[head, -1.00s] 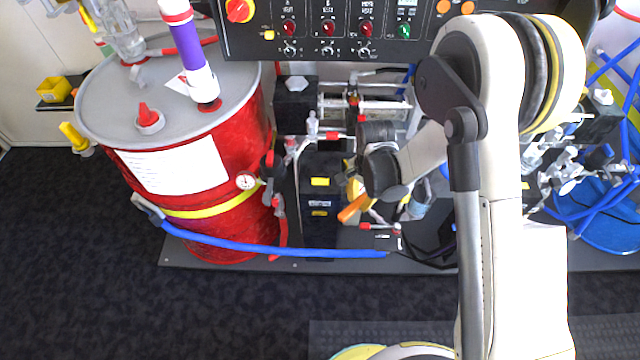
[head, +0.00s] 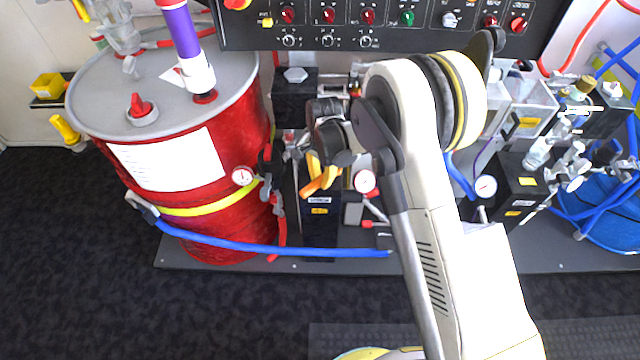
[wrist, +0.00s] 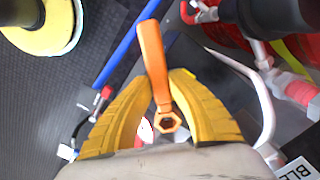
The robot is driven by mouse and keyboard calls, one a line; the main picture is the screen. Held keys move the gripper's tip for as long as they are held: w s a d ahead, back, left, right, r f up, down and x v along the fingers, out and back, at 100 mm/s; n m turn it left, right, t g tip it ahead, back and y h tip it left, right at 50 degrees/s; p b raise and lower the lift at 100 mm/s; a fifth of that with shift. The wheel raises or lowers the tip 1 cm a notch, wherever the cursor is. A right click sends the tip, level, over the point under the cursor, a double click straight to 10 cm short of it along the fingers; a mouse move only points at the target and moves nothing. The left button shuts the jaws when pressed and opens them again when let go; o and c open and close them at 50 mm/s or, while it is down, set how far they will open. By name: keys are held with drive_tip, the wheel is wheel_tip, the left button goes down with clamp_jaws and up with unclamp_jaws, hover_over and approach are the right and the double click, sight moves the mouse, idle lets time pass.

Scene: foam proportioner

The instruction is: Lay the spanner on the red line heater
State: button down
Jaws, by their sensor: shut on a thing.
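The orange spanner (wrist: 153,62) is gripped between the two yellow fingers of my gripper (wrist: 166,88) in the wrist view. Its ring end shows between the fingers and its handle points away. In the head view the spanner (head: 316,185) and my gripper (head: 322,168) appear over the upper part of a narrow black box (head: 320,228) with labels, beside the red drum. This box looks like the red line heater, but I cannot read its label. The spanner appears held above it; the exact gap is unclear. My arm hides the area to the right.
The red drum (head: 190,237) stands left, with a blue hose (head: 270,246) running across the front. Gauges (head: 364,181) and valves stand close around the box. A second black box (head: 520,186) stands right. The control panel (head: 400,28) is behind. Dark floor is free in front.

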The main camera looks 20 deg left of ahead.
drive_tip(key=shift+w+a+f+b, duration=0.15)
drive_tip(key=shift+f+b, duration=0.45)
drive_tip(key=shift+f, duration=0.65)
drive_tip(key=c, duration=1.4)
unclamp_jaws()
drive_tip(key=shift+r, duration=0.1)
drive_tip(key=shift+o, duration=0.2)
drive_tip(key=shift+r, duration=0.15)
